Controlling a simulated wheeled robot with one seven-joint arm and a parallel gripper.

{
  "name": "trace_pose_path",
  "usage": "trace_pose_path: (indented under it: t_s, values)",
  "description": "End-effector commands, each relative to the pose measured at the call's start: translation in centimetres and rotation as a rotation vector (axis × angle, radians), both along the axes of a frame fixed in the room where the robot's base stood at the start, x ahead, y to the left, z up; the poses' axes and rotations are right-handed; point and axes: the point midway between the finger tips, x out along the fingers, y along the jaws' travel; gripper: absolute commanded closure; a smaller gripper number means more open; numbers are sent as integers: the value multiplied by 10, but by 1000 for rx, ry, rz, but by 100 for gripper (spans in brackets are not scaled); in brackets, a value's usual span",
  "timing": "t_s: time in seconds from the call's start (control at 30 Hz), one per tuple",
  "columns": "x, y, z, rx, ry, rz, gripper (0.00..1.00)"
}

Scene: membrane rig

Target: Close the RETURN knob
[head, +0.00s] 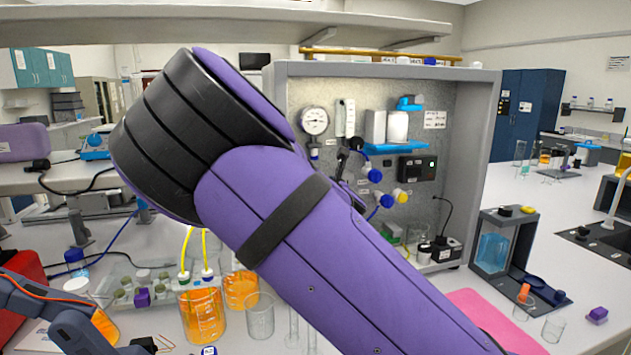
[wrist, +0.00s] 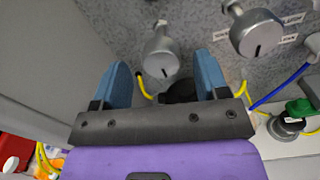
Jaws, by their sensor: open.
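In the wrist view my gripper (wrist: 161,62) is open, its two blue fingers spread apart with no object gripped. A silver cylindrical knob (wrist: 161,64) with a dark slot on its face appears between and just beyond the fingertips; I cannot tell whether they touch it. A second silver knob (wrist: 257,34) with a dark slot is to the upper right, outside the fingers. Small labels are on the panel, but they are unreadable, so I cannot tell which knob is RETURN. In the head view my purple arm hides much of the rig panel (head: 440,130), and the gripper is not clearly visible.
Yellow and blue tubes run near the knobs in the wrist view, with a green-topped fitting (wrist: 300,108) at right. A grey cabinet wall (wrist: 35,75) stands at left. In the head view, beakers of orange liquid (head: 203,315) and an empty beaker (head: 260,318) stand on the bench.

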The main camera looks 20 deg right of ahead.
Motion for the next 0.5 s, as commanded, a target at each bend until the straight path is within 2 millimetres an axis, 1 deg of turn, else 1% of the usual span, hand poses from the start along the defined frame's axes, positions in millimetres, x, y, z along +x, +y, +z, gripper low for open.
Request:
trace_pose_path:
  t_s: [0.03, 0.1, 0.2, 0.33, 0.5]
  values:
    - [7, 0, 0, 0, 0, 0, 32]
    - [15, 0, 0, 0, -1, 1, 32]
    - [23, 0, 0, 0, 0, 0, 32]
    - [28, 0, 0, 1, 1, 0, 32]
    - [29, 0, 0, 1, 1, 0, 32]
